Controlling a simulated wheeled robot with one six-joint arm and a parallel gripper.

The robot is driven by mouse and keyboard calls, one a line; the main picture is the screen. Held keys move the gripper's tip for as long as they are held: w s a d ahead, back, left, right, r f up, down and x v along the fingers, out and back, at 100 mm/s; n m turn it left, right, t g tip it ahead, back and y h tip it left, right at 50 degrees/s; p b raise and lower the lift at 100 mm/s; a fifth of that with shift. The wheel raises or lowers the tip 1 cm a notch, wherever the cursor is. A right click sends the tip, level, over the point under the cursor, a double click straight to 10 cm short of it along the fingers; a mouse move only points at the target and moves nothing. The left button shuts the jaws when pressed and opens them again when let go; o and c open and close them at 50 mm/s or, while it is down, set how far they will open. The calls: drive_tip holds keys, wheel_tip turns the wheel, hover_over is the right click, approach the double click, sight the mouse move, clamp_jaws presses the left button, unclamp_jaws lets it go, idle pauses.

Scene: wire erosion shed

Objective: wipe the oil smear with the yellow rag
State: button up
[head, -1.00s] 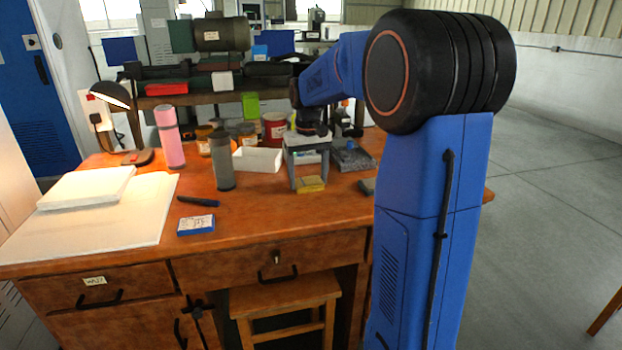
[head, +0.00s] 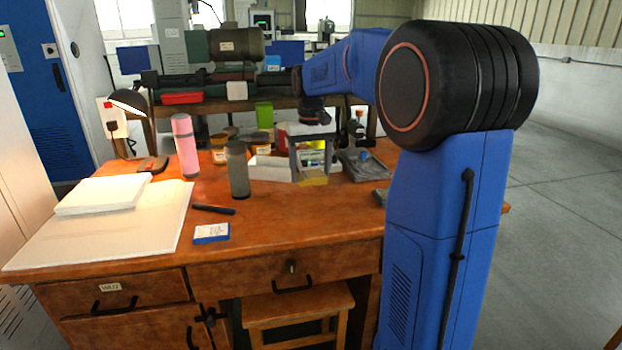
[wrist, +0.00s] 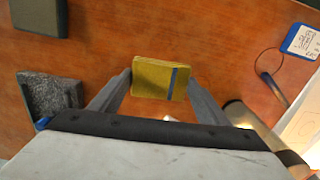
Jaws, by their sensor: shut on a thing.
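The yellow rag (head: 313,179), a small folded pad with a blue stripe, is between the two grey fingers of my gripper (head: 310,160). In the wrist view the rag (wrist: 152,79) sits at the fingertips, with a finger touching each side, so my gripper (wrist: 160,92) is shut on it. The rag appears slightly above the orange-brown desk (head: 140,262); the exact gap is hard to tell. I cannot make out an oil smear for certain. A thin dark curved line (wrist: 262,58) shows on the desk near the marker in the wrist view.
A grey bottle (head: 238,170), white open box (head: 270,170) and pink bottle (head: 185,147) stand left of my gripper. A grey tray (head: 365,165) and dark block (head: 381,197) lie to its right. The front-middle desk is clear.

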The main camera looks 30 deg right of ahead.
drive_tip(key=shift+r, duration=1.05)
